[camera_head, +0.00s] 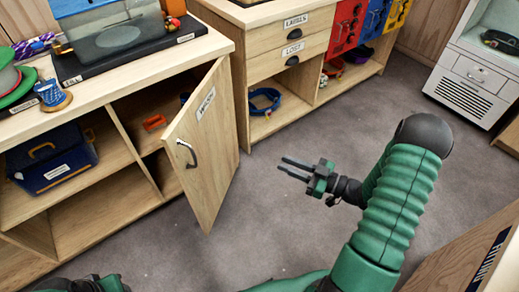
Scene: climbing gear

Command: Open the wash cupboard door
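The wooden cupboard door (212,165) stands swung outward from the cabinet at left, well away from its opening. It has a dark curved handle (187,153) on its face and a small white label (205,103), too small to read surely. My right gripper (285,163) is over the grey floor, to the right of the door and apart from it. Its two dark fingers are parallel with a gap between them, and they hold nothing. Only a little of my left arm's green and dark end shows at the bottom left edge; its fingers cannot be made out.
Open shelves hold a blue toolbox (51,158) and an orange item (154,122). A second cabinet (289,45) with drawers stands behind the door. A wooden panel (467,252) is at lower right. Grey floor (335,128) is clear around my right gripper.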

